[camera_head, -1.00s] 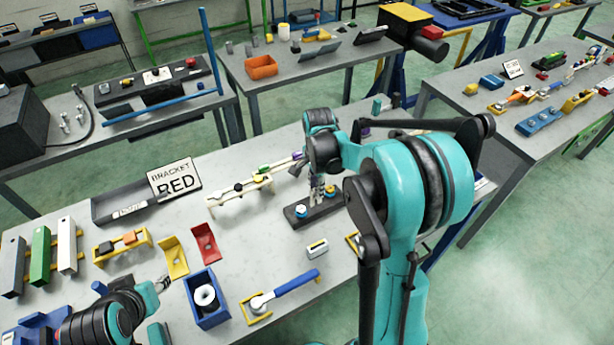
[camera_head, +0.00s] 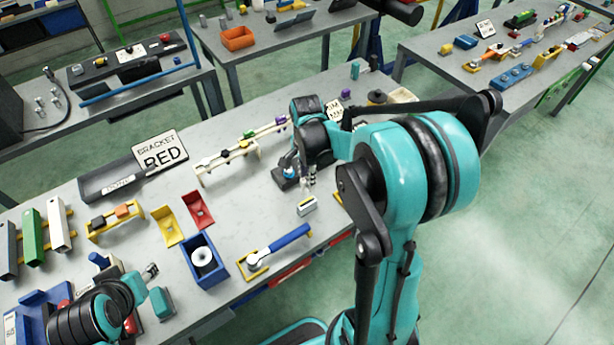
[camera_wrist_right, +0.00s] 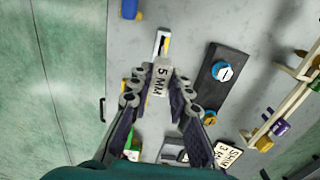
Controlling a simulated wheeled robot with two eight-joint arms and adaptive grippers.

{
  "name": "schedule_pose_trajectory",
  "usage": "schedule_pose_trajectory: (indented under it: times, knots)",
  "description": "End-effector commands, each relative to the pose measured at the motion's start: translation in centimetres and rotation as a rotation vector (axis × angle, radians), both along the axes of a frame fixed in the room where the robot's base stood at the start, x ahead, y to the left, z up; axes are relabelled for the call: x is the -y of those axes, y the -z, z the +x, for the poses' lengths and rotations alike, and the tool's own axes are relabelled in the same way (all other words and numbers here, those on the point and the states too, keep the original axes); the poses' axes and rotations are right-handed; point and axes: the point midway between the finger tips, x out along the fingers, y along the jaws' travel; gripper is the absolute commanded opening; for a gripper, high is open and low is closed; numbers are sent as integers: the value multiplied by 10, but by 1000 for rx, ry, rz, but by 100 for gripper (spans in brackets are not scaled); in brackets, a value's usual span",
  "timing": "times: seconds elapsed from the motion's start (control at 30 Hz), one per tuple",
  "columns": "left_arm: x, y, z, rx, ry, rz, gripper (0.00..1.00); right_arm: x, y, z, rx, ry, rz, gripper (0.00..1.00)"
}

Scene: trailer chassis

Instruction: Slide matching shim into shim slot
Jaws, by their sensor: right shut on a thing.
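My right gripper (camera_wrist_right: 168,98) is shut on a pale shim (camera_wrist_right: 160,80) marked "5 MM" in the right wrist view. I cannot tell whether shim and block touch. In the head view the block (camera_head: 307,205) lies on the table just in front of my right gripper (camera_head: 308,182); the shim is too small to make out there. My left gripper (camera_head: 152,275) is at the lower left, away from the block; its opening is unclear.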

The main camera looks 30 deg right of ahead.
Motion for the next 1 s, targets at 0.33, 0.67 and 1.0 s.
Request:
schedule_pose_trajectory:
  times: [0.33, 0.67, 1.0]
  knots:
    - [0, 30, 0, 0, 0, 0, 40, 0, 34, 0, 0, 0, 0, 0]
    - [0, 46, 0, 0, 0, 0, 40, 0, 53, 0, 0, 0, 0, 0]
    - [0, 45, 0, 0, 0, 0, 40, 0, 52, 0, 0, 0, 0, 0]
